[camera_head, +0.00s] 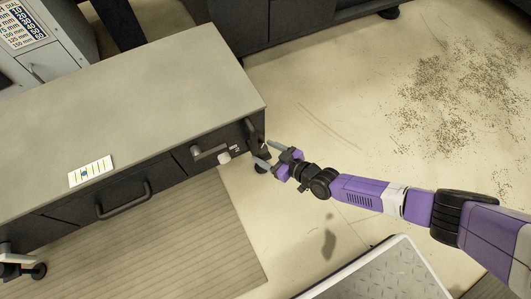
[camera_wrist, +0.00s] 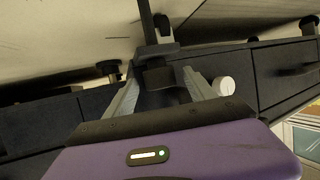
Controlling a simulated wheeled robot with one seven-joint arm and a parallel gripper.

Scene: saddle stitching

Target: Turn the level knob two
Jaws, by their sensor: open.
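The dark front panel (camera_head: 190,164) of a grey-topped bench carries several controls at its right end. A white round knob (camera_head: 224,157) sticks out there; it also shows in the wrist view (camera_wrist: 223,86), just right of my right finger. A dark lever-like part (camera_head: 254,131) stands at the bench corner. My gripper (camera_head: 262,152) is open at that corner. In the wrist view, a dark blocky part (camera_wrist: 158,75) with an upright bar lies between my fingers; I cannot tell whether they touch it. No label shows which control is level knob two.
A small dark round knob (camera_wrist: 108,68) is left of my fingers in the wrist view. A drawer handle (camera_head: 124,201) projects from the bench front. A striped card (camera_head: 91,171) lies on the bench top.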

